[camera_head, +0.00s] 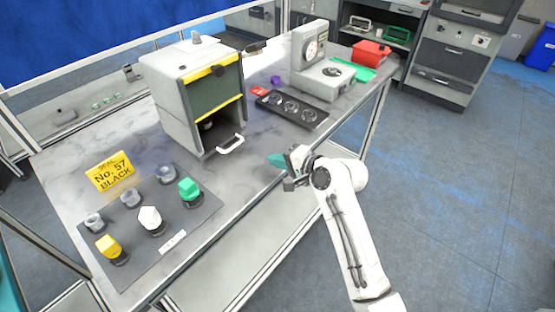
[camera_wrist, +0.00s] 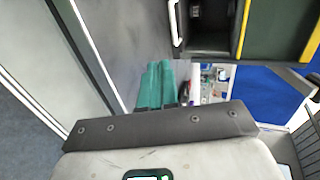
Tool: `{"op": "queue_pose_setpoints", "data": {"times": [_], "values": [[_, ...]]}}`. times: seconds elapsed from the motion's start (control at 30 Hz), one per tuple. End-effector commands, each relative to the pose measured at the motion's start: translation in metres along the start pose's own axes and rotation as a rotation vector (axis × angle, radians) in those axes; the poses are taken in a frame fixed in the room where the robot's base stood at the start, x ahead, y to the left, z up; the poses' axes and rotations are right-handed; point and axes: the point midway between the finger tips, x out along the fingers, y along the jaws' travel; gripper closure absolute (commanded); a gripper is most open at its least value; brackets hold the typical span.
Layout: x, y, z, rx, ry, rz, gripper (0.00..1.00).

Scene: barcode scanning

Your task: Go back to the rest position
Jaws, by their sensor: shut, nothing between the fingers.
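My gripper (camera_head: 277,160) is at the end of my white arm, over the front edge of the table, just right of the grey cabinet's handle. Its green fingers are together with nothing between them. In the wrist view the two green fingers (camera_wrist: 157,85) lie side by side, shut and empty. The grey cabinet (camera_head: 165,97) with yellow trim stands close by, with its lower compartment open. Part of the cabinet also shows in the wrist view (camera_wrist: 243,30).
A dark tray (camera_head: 303,113) and a dial device (camera_head: 322,80) stand further right. The floor (camera_head: 450,190) right of the table is clear.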

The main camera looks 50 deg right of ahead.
Motion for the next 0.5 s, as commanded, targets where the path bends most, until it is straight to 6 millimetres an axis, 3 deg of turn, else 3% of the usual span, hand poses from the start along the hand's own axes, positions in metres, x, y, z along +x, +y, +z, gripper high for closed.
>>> {"op": "queue_pose_setpoints", "data": {"times": [0.37, 0.5], "values": [[-0.005, 0.000, 0.000, 0.000, -0.001, 0.002, 1.00], [-0.011, 0.030, 0.032, -0.141, -0.058, 0.111, 1.00]]}}
